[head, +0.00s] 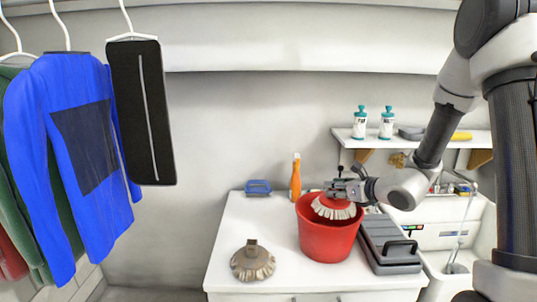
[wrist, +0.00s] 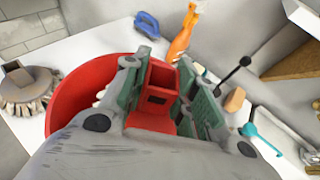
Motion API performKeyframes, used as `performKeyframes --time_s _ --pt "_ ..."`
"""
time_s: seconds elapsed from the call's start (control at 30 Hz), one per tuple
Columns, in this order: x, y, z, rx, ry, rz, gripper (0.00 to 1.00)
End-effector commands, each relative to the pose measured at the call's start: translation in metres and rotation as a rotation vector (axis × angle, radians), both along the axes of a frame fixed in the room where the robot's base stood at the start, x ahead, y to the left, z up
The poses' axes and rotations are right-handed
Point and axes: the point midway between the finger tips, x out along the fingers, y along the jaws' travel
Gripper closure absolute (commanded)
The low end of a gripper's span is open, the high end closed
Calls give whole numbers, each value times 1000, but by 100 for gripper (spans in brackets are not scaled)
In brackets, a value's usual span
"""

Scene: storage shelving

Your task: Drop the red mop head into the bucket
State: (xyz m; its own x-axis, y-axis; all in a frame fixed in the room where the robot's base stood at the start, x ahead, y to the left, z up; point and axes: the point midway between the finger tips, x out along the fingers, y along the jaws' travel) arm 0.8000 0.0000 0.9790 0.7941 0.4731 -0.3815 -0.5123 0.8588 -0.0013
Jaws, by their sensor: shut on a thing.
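The red mop head (head: 334,208), with pale bristles, is at the mouth of the red bucket (head: 327,243) on the white counter. My gripper (head: 345,188) is shut on the mop head's top from above. In the wrist view the mop head's red socket (wrist: 160,85) sits between the two green-padded fingers of my gripper (wrist: 160,97). The bucket's rim (wrist: 68,95) shows to the left and behind it. The bristles' lower ends meet the bucket opening; whether they touch the inside is hidden.
A brown brush head (head: 252,264) stands on the counter left of the bucket. An orange spray bottle (head: 295,180) and a blue brush (head: 258,187) stand behind. A dark grey case (head: 388,245) is close on the right. A shelf with bottles (head: 360,124) hangs above.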

Motion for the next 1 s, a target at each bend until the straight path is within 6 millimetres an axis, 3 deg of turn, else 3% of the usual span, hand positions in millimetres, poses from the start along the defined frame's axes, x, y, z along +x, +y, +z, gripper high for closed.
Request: performKeyframes --time_s 0.23,0.27,0.37,0.77,1.0 --pt "0 0 -1 1 -1 0 100" --pt "0 0 -1 0 0 0 67" --pt "0 0 -1 0 0 0 48" --pt "-4 -3 1 -1 1 -1 47" --pt "-38 -25 19 -1 -2 -5 47"
